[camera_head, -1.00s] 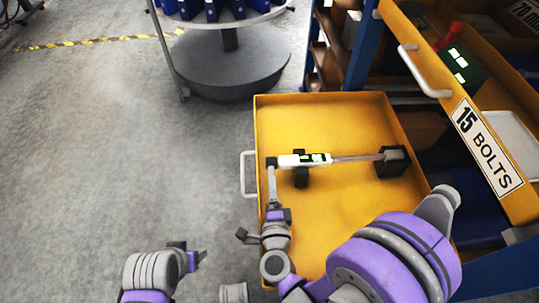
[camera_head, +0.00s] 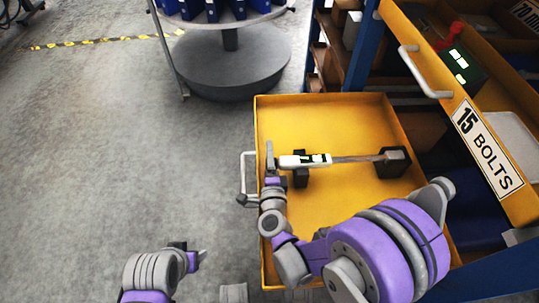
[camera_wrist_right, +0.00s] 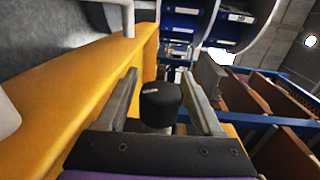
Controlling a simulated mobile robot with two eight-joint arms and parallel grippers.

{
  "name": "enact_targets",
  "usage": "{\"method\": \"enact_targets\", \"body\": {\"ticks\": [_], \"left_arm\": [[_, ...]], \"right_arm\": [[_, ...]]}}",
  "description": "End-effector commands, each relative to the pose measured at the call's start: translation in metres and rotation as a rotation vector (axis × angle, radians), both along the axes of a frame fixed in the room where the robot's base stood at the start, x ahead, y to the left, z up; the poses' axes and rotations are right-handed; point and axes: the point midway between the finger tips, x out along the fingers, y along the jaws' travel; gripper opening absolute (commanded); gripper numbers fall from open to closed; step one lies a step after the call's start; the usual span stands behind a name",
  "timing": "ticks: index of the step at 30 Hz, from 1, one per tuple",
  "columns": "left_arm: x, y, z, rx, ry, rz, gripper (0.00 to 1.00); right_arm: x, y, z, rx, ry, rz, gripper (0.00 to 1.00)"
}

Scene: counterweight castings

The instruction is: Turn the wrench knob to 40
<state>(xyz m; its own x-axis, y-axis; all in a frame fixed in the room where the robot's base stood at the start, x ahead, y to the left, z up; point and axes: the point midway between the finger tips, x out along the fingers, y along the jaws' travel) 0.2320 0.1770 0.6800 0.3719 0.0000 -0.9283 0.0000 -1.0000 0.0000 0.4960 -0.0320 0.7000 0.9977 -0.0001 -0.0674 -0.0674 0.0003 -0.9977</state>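The wrench (camera_head: 305,160) lies across black supports in a yellow drawer, with a white body, green-lit display and grey shaft. The display's number is too small to read. In the right wrist view the black knob (camera_wrist_right: 160,101) with a small pale mark stands between the two fingers of my right gripper (camera_wrist_right: 160,76). The fingers are apart, with visible gaps on both sides of the knob. In the head view my right gripper (camera_head: 269,155) is at the wrench's left end and hides the knob. My left gripper (camera_head: 190,255) is low at the left, far from the wrench; its opening is unclear.
The yellow drawer (camera_head: 325,112) has raised walls and a white handle (camera_head: 246,172) on its left. An upper drawer labelled 15 BOLTS (camera_head: 486,148) overhangs at the right. A round carousel (camera_head: 228,75) stands behind. The floor at the left is clear.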

Motion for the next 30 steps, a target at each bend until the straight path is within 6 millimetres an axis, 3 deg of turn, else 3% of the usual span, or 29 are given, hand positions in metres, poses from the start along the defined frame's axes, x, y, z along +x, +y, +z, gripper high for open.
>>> {"method": "enact_targets", "body": {"ticks": [1, 9, 11, 22, 30], "left_arm": [[0.0, 0.0, 0.0, 0.0, 0.0, 0.0, 0.58], [0.0, 0.0, 0.0, 0.0, 0.0, 0.0, 0.58], [0.0, 0.0, 0.0, 0.0, 0.0, 0.0, 0.58], [-0.0004, 0.0, 0.0028, 0.0, -0.001, 0.0, 0.58], [-0.0012, 0.0, 0.0086, 0.0, -0.002, 0.0, 0.58]], "right_arm": [[-0.0001, 0.0001, 0.0, 0.0, 0.0, 0.0, 0.56], [-0.0003, 0.0001, 0.0, 0.0, 0.0, 0.0, 0.08], [-0.0003, 0.0001, 0.0001, 0.0, 0.0, 0.0, 0.0], [-0.0008, 0.0, 0.0001, 0.0, 0.04, 0.0, 0.0], [-0.0016, 0.0001, -0.003, 0.003, 0.181, 0.001, 0.0]]}}
